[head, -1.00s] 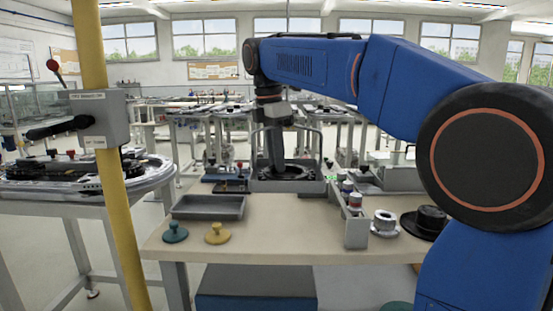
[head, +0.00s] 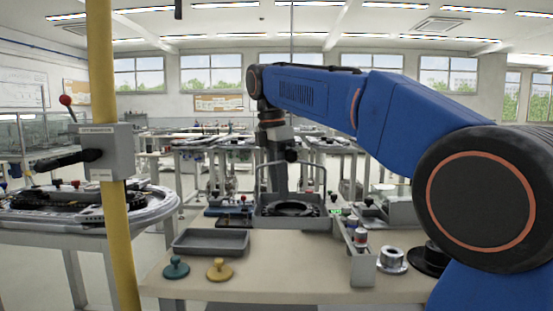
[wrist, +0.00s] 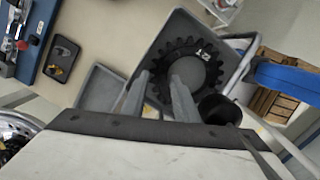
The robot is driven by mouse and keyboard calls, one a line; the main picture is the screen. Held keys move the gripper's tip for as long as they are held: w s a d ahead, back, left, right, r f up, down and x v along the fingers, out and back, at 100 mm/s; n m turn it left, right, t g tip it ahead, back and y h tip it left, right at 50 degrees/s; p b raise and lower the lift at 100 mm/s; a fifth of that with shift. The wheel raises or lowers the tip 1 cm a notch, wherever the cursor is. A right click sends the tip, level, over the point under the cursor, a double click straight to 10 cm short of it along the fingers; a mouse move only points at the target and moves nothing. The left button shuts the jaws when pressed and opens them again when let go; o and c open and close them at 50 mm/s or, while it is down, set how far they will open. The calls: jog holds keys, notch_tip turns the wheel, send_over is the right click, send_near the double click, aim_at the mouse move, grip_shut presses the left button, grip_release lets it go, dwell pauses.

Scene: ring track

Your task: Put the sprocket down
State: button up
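The sprocket (wrist: 214,74) is a dark toothed ring with a small pale mark on its face. In the head view the sprocket (head: 291,208) shows low inside a grey, handled carrier (head: 312,221) at the back of the beige workbench. My gripper (wrist: 160,76) has its two grey fingers on either side of the sprocket's rim, one outside and one over the inner opening, with the rim filling the gap. Whether the sprocket's underside touches the carrier floor is hidden.
An empty shallow grey tray (head: 211,242) lies left of the carrier. Teal (head: 176,267) and yellow (head: 219,269) knobbed pieces stand before it. A narrow rack (head: 362,263) and a metal flanged part (head: 392,260) are at right. A yellow post (head: 101,80) rises at left. The bench's front middle is clear.

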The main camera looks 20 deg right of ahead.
notch_tip(320, 180, up, 9)
jog(key=a, duration=0.1)
dwell(0.3)
jog(key=shift+s, duration=0.15)
